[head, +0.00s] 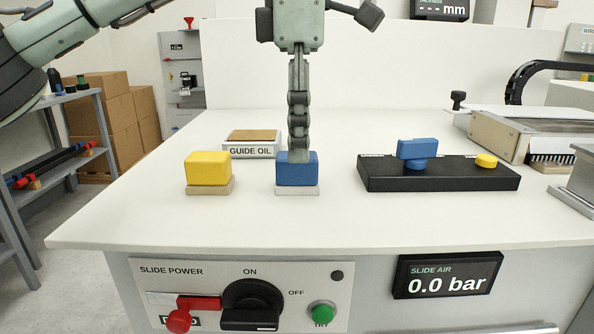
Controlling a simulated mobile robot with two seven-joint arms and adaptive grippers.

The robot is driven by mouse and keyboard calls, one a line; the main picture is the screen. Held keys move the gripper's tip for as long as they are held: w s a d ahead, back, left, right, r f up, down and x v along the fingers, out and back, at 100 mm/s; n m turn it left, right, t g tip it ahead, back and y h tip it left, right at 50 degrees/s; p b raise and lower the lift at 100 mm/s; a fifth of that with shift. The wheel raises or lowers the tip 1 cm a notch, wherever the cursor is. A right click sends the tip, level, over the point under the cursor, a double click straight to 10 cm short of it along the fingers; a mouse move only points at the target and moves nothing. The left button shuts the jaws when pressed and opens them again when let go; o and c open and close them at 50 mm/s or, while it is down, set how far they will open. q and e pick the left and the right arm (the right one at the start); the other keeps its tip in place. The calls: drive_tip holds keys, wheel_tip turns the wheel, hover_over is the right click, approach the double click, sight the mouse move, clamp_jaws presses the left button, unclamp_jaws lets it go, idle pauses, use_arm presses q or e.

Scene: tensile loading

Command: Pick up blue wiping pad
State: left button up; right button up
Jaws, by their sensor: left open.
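The blue wiping pad (298,172) is a blue block on a pale base, standing upright on the white table. My left gripper (299,156) points straight down at it, with its fingertips at the pad's top and covering part of its upper edge. The fingers appear edge-on, one behind the other, so the gap between them is hidden. The gripper is open, and the pad rests on the table. I cannot tell whether the fingers touch it. My right gripper is out of view.
A yellow pad (208,168) stands to the left, and the GUIDE OIL tray (250,149) lies behind. A black block (440,182) with a blue handle (417,148) and yellow button (486,160) is to the right. A slide power panel (215,285) is on the table front. The front tabletop is clear.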

use_arm(q)
drive_tip(key=f, duration=0.4)
drive_tip(key=shift+w+a+f, duration=0.1)
drive_tip(key=shift+w+f, duration=0.2)
drive_tip(key=shift+f, duration=0.1)
drive_tip(key=c, duration=1.3)
drive_tip(key=shift+r, duration=0.2)
drive_tip(key=r, duration=0.4)
drive_tip(key=shift+s+a+r, duration=0.1)
drive_tip(key=shift+s+a, duration=0.05)
drive_tip(key=shift+s, duration=0.05)
drive_tip(key=s+a+r, duration=0.2)
drive_tip(key=s, duration=0.1)
drive_tip(key=s+a+r, duration=0.2)
drive_tip(key=s, duration=0.1)
drive_tip(key=s+a+r, duration=0.2)
drive_tip(key=s, duration=0.1)
drive_tip(key=shift+a+r, duration=0.25)
drive_tip(key=shift+a, duration=0.15)
